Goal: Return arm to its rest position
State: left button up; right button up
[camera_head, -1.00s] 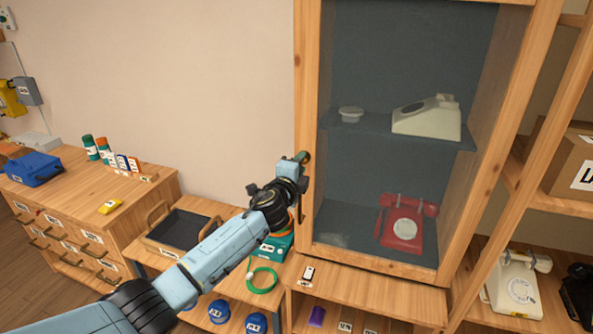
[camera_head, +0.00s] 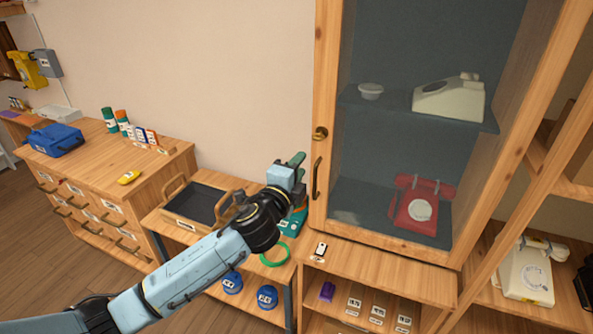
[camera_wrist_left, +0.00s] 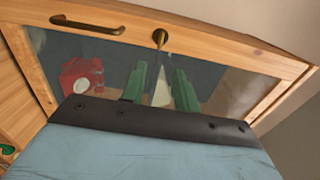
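My left arm comes in from the lower left in the head view. Its gripper (camera_head: 298,158) is beside the left frame of the glass-fronted cabinet (camera_head: 321,80), apart from the brass knob (camera_head: 320,133) and the bar handle (camera_head: 317,178). In the left wrist view the two green fingers of this gripper (camera_wrist_left: 160,88) stand apart with nothing held between them. The cabinet door looks shut. The knob (camera_wrist_left: 160,37) and handle (camera_wrist_left: 88,25) also show in the wrist view. My right gripper is not in view.
Behind the glass are a red dial phone (camera_head: 421,208), a cream phone (camera_head: 449,99) and a small white bowl (camera_head: 370,91). A dark tray (camera_head: 200,204) and green tape ring (camera_head: 273,256) lie below the arm. A wooden drawer unit (camera_head: 105,185) stands left.

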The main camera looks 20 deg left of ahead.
pick_arm(q)
jog(key=shift+s, duration=0.35)
jog(key=s+a+f+n+g+b, duration=0.1)
jog(key=a+f+n+g+b, duration=0.1)
jog(key=f, duration=0.9)
jog(key=s+a+f+n+g+b, duration=0.1)
jog(key=f+n+g+b, duration=0.1)
jog(key=f, duration=0.9)
jog(key=s+a+f+n+g+b, duration=0.15)
jog(key=s+f, duration=0.25)
jog(key=f, duration=0.4)
jog(key=s+f+n+g+y+b, duration=0.1)
jog(key=s+f+g, duration=0.1)
jog(key=s+f, duration=0.35)
jog(key=s+a+f+n+g+b, duration=0.1)
jog(key=s+f, duration=0.1)
jog(key=f, duration=0.7)
jog(key=s+f+n+g+b, duration=0.2)
jog(key=s+f+n, duration=0.1)
jog(key=s+f, duration=0.6)
jog(key=s+d+f+n+g+b, duration=0.1)
jog(key=s+f, duration=0.8)
jog(key=s, duration=0.9)
jog(key=s+f+n+g+b, duration=0.3)
jog(key=s+f, duration=0.6)
jog(key=s, duration=0.5)
jog(key=shift+d+f+n+g, duration=0.15)
jog(key=shift+d+n+g, duration=0.2)
jog(key=shift+n+g, duration=0.7)
jog(key=shift+w, duration=0.1)
